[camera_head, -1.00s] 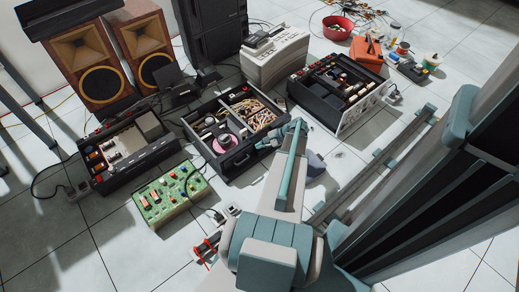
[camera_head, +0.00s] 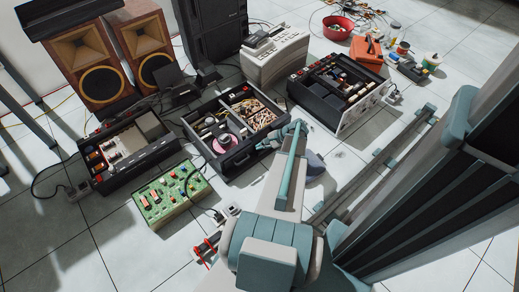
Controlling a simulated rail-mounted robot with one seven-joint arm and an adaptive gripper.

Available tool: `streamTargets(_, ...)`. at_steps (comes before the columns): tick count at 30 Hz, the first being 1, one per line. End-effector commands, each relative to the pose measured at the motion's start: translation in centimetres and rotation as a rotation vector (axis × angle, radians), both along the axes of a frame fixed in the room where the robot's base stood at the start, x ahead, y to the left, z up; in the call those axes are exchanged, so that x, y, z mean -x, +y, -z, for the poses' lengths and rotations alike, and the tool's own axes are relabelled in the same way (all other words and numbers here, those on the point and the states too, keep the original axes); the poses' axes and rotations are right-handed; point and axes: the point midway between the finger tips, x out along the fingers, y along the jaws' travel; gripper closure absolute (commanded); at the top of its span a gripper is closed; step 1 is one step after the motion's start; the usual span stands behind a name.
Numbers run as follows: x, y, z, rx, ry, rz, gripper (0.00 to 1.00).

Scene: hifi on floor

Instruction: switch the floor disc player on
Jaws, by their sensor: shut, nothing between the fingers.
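Several opened electronic units sit on the tiled floor, and I cannot tell for sure which is the disc player. The central black unit (camera_head: 236,160) has an open top, a pink disc-like part (camera_head: 222,143) and bundled wires inside. A black unit (camera_head: 137,165) with a dark front panel lies to its left. A silver-fronted unit (camera_head: 352,118) lies to its right. My gripper (camera_head: 266,146) is low beside the central unit's right front corner, small and partly hidden by my arm. It looks shut and empty; I cannot tell whether it touches the unit.
A green circuit board (camera_head: 172,196) lies in front. Wooden speakers (camera_head: 84,60) and a black tower (camera_head: 212,35) stand behind. A beige device (camera_head: 275,58), a red bowl (camera_head: 338,27) and an orange box (camera_head: 366,53) are farther back. Cables cross the floor. Front left is clear.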

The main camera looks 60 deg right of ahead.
Motion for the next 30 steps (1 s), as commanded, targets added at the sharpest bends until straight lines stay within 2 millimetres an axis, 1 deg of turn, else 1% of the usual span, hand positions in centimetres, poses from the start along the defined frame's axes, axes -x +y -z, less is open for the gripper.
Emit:
streamTargets(14,0.0,0.0,0.2,0.0,0.0,0.0,1.0)
streamTargets(24,0.0,0.0,-1.2,0.0,0.0,0.0,1.0)
streamTargets(30,0.0,0.0,-1.4,0.0,0.0,0.0,1.0)
